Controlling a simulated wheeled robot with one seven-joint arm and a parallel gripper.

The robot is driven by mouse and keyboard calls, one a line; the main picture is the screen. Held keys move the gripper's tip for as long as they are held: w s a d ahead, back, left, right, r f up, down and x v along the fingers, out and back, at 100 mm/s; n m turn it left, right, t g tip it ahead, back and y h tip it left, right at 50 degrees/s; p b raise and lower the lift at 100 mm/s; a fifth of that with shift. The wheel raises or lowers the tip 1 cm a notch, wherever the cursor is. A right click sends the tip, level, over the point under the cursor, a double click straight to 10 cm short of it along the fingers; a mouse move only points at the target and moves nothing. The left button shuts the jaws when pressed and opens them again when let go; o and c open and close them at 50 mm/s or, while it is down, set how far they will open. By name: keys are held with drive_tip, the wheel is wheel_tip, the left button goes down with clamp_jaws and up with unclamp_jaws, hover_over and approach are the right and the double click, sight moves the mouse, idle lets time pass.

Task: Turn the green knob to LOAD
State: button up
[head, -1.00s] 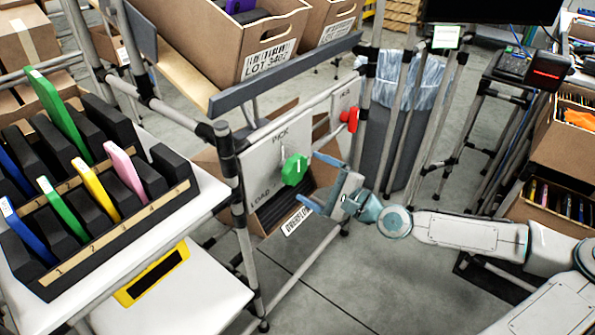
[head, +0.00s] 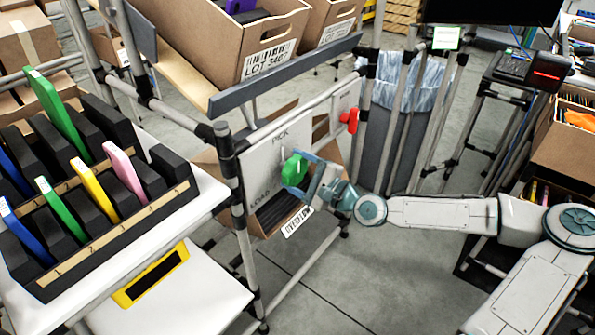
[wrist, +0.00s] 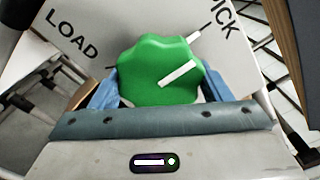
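The green knob (head: 294,169) sits on a white panel (head: 262,160) marked PICK at the top and LOAD at the lower left. In the wrist view the lobed knob (wrist: 158,66) fills the middle, and its white pointer bar lines up roughly with the white line by PICK. My gripper (head: 308,172) is at the knob from the right, level with it. In the wrist view my gripper's blue fingers (wrist: 160,90) stand on either side of the knob, apart, with slight gaps seeming to show. Whether a fingertip touches it is hidden.
A red knob (head: 349,120) is on a smaller panel to the right. Grey frame posts (head: 235,185) stand left of the panel. An open carton lies tilted behind it, with LOT-marked cartons (head: 268,52) on the shelf above. Floor below my arm is clear.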

drive_tip(key=shift+n, duration=0.3)
drive_tip(key=n, duration=0.3)
drive_tip(key=shift+n, duration=0.4)
drive_tip(key=n, duration=0.3)
drive_tip(key=shift+r+n, duration=0.1)
drive_tip(key=shift+n, duration=0.2)
drive_tip(key=n, duration=0.3)
drive_tip(key=shift+n, duration=0.3)
drive_tip(key=n, duration=0.4)
drive_tip(key=shift+n, duration=0.3)
drive_tip(key=n, duration=0.3)
drive_tip(key=shift+n+b, duration=0.3)
drive_tip(key=shift+b, duration=0.1)
drive_tip(key=n, duration=0.3)
drive_tip(key=shift+s+a+n+b, duration=0.1)
drive_tip(key=shift+n+b, duration=0.2)
drive_tip(key=shift+b, duration=0.1)
drive_tip(key=n+b, duration=0.2)
drive_tip(key=n, duration=0.4)
drive_tip(key=shift+s, duration=0.1)
drive_tip(key=shift+r+n, duration=0.1)
drive_tip(key=shift+n, duration=0.3)
